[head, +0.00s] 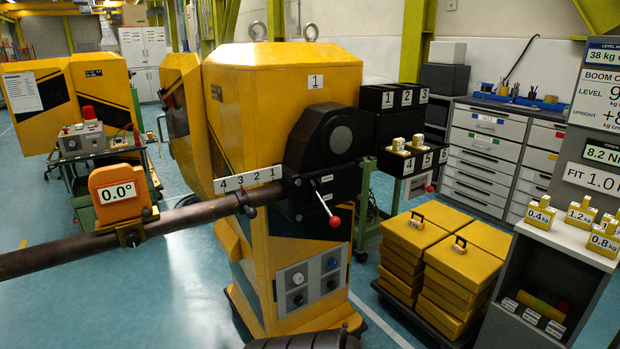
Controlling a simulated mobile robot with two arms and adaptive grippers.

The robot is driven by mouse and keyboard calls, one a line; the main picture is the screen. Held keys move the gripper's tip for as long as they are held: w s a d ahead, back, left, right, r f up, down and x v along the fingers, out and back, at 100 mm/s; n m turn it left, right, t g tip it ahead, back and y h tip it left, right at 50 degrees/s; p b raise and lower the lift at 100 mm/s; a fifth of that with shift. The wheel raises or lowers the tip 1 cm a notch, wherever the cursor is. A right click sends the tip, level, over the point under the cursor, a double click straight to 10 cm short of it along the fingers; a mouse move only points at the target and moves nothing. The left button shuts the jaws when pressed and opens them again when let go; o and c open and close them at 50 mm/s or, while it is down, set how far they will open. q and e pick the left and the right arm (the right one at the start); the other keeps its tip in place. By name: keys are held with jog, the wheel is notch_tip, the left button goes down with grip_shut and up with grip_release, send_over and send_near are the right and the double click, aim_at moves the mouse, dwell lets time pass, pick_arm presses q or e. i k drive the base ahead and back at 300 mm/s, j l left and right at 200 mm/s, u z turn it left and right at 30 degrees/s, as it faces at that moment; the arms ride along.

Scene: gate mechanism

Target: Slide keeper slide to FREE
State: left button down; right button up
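A black housing (325,160) with a round hub is mounted on the front of the yellow machine (275,85) marked 1. On its lower face a thin silver lever (322,200) with a red knob (335,221) slants down to the right. This lever looks like the keeper slide, but I cannot be sure. Two small white labels (325,197) sit beside the lever, too small to read, so I cannot tell which position it is in. Neither of my grippers shows in the head view.
A long brown bar (70,252) runs left from the housing, carrying an orange 0.0° gauge (117,192). A number strip (248,179) sits above it. Yellow cases (460,265) are stacked at right, beside a stand with weights (540,213). A dark ribbed object shows at bottom centre.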

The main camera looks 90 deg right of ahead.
aim_at(429, 189)
jog(key=l+z, duration=0.35)
jog(key=z, duration=0.6)
jog(key=i+z, duration=0.1)
jog(key=z, duration=0.4)
jog(key=i+z, duration=0.1)
jog(key=z, duration=0.8)
jog(key=i+z, duration=0.1)
jog(key=z, duration=0.35)
jog(key=j+z, duration=0.1)
jog(key=z, duration=0.85)
jog(key=i+j, duration=0.05)
jog(key=j, duration=0.05)
